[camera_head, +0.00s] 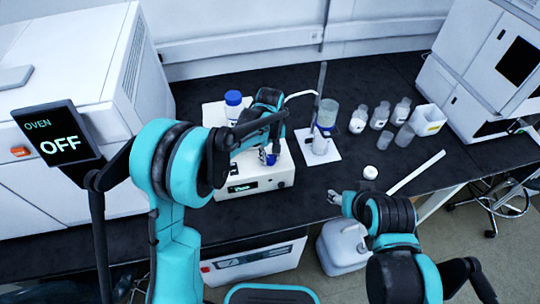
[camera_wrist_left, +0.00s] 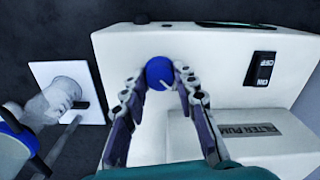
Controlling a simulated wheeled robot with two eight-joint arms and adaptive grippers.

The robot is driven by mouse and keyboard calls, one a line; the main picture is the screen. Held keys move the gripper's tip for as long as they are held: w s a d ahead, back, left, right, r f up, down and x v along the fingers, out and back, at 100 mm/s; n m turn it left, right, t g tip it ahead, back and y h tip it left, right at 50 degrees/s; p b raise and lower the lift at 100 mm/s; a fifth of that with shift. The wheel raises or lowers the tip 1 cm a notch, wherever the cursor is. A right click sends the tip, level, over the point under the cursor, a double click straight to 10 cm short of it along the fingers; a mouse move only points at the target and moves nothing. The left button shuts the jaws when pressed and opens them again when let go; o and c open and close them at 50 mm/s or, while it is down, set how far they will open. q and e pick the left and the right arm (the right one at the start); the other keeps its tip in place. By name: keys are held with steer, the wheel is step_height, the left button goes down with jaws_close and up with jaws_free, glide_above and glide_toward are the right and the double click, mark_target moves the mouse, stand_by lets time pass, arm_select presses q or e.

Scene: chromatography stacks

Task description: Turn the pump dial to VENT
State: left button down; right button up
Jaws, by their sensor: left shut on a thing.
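The pump (camera_head: 284,176) is a white box on the dark bench, with a small lit display (camera_head: 243,187) whose green letters are too small to read surely. Its round blue dial (camera_head: 271,159) is on the top. In the left wrist view the dial (camera_wrist_left: 158,70) sits between my fingertips, with a pale pointer line on its near right part. A black ON/OFF switch (camera_wrist_left: 262,68) and a "FILTER PUMP" label (camera_wrist_left: 262,137) are to its right. My left gripper (camera_wrist_left: 160,80) is shut on the dial. My right gripper (camera_head: 335,197) is by the bench's front edge, away from the pump; its opening is unclear.
A blue-capped bottle (camera_head: 234,105) stands behind the pump. A filter flask on a white stand plate (camera_head: 330,155) is to its right, with a tall rod. Several bottles (camera_head: 380,115) stand farther right. A white jug (camera_head: 343,245) is below the bench edge. The oven screen (camera_head: 58,135) reads OFF.

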mark_target(270, 157)
stand_by(0.3)
arm_select(q)
steer(key=c, duration=1.2)
jaws_free()
step_height(270, 157, up, 12)
